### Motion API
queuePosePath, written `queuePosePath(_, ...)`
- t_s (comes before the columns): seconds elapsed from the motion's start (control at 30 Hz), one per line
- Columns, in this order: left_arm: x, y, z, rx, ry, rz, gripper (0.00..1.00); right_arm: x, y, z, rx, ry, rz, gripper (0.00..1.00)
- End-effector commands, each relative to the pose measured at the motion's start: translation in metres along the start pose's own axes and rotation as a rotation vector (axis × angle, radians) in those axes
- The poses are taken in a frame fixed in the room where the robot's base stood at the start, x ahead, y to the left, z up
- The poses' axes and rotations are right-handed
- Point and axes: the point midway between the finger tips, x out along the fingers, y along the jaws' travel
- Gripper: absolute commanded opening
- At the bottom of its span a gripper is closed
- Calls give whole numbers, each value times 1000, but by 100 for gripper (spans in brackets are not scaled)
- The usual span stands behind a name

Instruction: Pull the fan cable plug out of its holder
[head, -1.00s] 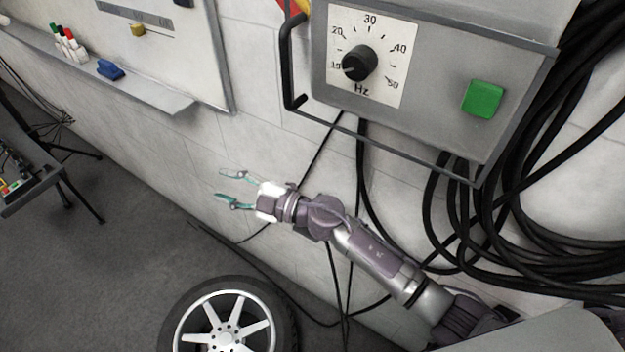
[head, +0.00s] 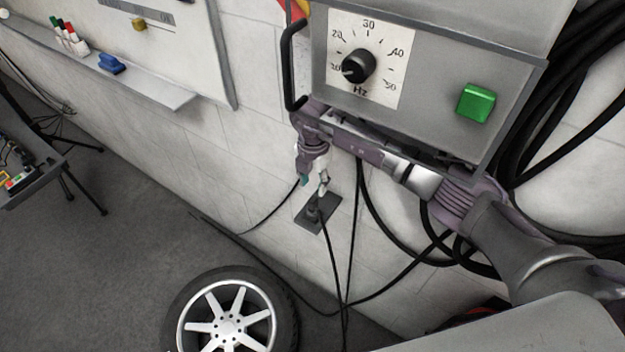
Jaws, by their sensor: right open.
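A dark rectangular holder plate (head: 329,215) is on the pale wall below the control box. A small dark plug (head: 312,213) sits at it, with a black cable running down from it. My right gripper (head: 314,188) points down just above the plug and holder, under the box. Its two teal-tipped fingers are apart, with nothing seen between them. Whether a finger touches the plug cannot be told. My left gripper is not in view.
The grey control box (head: 440,110) with a dial and green button overhangs my right arm. Thick black cables (head: 540,130) hang at the right. A whiteboard tray (head: 130,85) juts out at upper left.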

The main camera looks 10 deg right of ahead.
Motion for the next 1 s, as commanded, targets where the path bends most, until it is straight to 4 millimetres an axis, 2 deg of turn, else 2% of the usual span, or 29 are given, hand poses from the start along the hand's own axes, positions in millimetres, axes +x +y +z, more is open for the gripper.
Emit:
queuePosePath(0.6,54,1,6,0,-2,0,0,73,1,-1,-2,2,3,44)
queuePosePath(0.77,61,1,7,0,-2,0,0,82,1,-1,-3,2,3,44)
queuePosePath(1.0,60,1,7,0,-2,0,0,82,1,-1,-2,3,3,44)
